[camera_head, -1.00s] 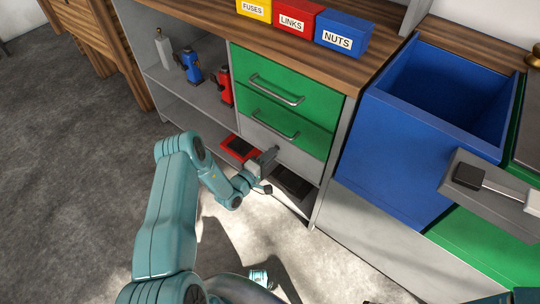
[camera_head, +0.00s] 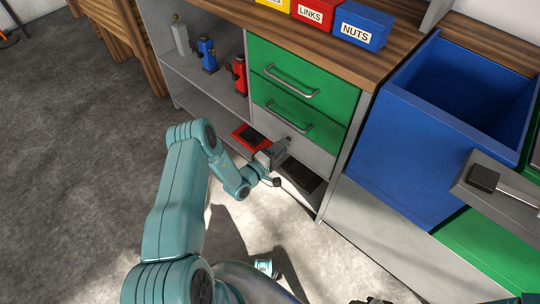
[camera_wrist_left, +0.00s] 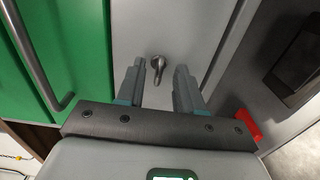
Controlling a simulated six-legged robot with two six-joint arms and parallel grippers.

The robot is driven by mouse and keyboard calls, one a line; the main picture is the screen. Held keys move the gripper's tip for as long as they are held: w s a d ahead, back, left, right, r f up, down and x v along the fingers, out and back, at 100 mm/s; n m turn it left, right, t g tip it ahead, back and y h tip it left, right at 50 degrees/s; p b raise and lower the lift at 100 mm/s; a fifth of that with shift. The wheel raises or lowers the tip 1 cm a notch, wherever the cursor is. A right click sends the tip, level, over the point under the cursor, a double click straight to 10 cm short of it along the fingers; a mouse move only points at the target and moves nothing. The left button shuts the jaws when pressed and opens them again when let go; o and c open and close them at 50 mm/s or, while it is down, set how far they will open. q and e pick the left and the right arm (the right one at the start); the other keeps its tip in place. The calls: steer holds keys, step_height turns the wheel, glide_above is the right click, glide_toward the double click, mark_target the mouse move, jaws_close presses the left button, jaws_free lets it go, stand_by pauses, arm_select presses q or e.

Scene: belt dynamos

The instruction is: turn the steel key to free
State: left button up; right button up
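The steel key (camera_wrist_left: 157,66) shows in the left wrist view as a small metal piece standing out from a grey panel (camera_wrist_left: 190,25) beside the green drawers. My left gripper (camera_wrist_left: 158,78) is open, with one finger on each side of the key in that view; I cannot tell whether the key is between the fingertips or just beyond them. No contact shows.
A red tray (camera_head: 250,138) and a dark tray (camera_head: 300,176) sit low beside the gripper. Blue and red bottle-like items (camera_head: 207,55) stand on the left shelf. A blue bin (camera_head: 410,150) stands to the right. The floor at left is clear.

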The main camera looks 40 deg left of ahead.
arm_select(q)
steer(key=s+a+p, duration=0.1)
steer(key=s+p, duration=0.1)
steer(key=s, duration=1.3)
steer(key=shift+s+a, duration=0.15)
steer(key=shift+s, duration=0.2)
